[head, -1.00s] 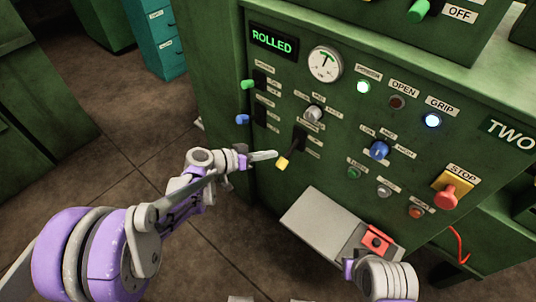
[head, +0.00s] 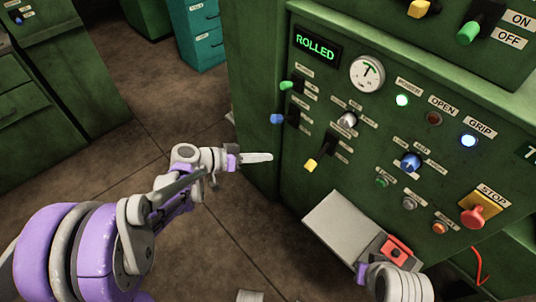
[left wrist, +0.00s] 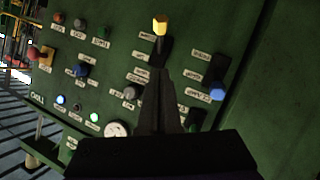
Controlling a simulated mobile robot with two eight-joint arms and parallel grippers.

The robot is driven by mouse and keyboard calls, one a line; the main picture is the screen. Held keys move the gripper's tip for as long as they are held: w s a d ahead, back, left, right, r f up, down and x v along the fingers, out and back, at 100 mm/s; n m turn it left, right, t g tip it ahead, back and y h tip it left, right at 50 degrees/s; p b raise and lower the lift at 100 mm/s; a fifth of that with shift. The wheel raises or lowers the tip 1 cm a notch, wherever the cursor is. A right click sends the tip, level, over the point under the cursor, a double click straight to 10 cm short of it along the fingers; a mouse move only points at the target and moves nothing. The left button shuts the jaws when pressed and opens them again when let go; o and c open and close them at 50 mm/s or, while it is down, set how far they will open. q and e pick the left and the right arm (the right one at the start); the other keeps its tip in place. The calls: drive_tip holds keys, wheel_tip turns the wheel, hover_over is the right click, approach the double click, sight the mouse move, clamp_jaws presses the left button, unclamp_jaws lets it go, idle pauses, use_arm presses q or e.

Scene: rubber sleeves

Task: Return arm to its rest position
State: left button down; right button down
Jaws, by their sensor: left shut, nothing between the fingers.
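My left gripper (head: 258,158) is shut and empty. In the head view it is in front of the green control panel (head: 318,88), left of the yellow-tipped lever (head: 311,164) and apart from it. In the left wrist view my closed fingers (left wrist: 159,105) point toward the panel, with the yellow-tipped lever (left wrist: 160,26) beyond them. My right arm's end (head: 395,282) shows at the bottom right of the head view, beside a red block; its fingertips cannot be made out.
The panel carries blue (head: 277,119) and green (head: 286,86) levers, a gauge (head: 367,73), a lit "ROLLED" display (head: 317,45) and a red stop button (head: 477,213). Teal drawers (head: 200,30) stand behind. Open floor lies at left.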

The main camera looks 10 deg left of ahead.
idle(0.4)
use_arm(q)
drive_tip(key=s+a+r+n+y+p, duration=0.2)
drive_tip(key=s+r+y+p, duration=0.1)
drive_tip(key=s, duration=0.4)
drive_tip(key=s+a+r+n+g+y+p, duration=0.1)
drive_tip(key=s+r+n+y+p, duration=0.1)
drive_tip(key=s, duration=0.5)
drive_tip(key=s+a+r+n+g+y+p, duration=0.1)
drive_tip(key=s+a+r+y+p, duration=0.1)
drive_tip(key=s+r+y+p, duration=0.2)
drive_tip(key=s+y+p, duration=0.2)
drive_tip(key=s+p, duration=0.1)
drive_tip(key=s, duration=0.1)
drive_tip(key=shift+a+r+n, duration=0.3)
drive_tip(key=shift+r+n, duration=0.1)
